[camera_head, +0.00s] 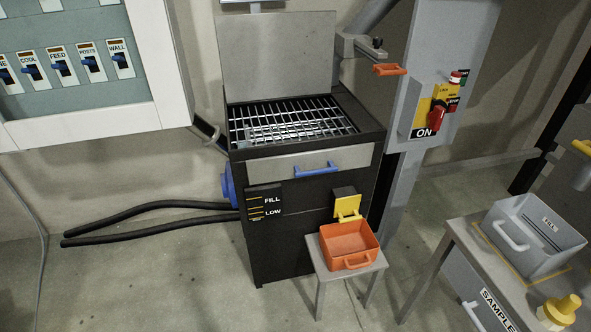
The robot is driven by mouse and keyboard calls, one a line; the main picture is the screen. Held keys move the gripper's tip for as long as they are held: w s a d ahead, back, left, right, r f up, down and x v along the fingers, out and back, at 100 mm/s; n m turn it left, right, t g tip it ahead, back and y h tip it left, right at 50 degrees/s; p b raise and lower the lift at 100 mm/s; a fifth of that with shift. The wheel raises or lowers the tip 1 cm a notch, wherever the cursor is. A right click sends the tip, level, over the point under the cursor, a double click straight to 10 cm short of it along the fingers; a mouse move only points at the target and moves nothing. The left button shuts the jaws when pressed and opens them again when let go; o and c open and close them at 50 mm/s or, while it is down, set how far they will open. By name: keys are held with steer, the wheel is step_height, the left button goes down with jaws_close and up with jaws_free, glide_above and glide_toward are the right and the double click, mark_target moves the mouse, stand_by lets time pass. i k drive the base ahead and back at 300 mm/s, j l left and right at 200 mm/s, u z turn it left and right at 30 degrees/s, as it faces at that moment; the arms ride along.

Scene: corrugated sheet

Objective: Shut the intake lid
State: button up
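A flat grey panel (276,52), which looks like the intake lid, stands upright at the back of a black machine (310,225). Under it the top opening shows, covered by a metal grate (288,122). The lid is raised and leaves the grate uncovered. My gripper is not in view.
A grey bracket with an orange handle (389,69) is right of the lid. A drawer with a blue handle (317,169) is below the grate. An orange bin (347,245) stands on a stool in front. A grey bin (530,240) sits on the right table. Floor at front left is clear.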

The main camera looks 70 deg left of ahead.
mark_target(263, 57)
steer(key=u, duration=2.5)
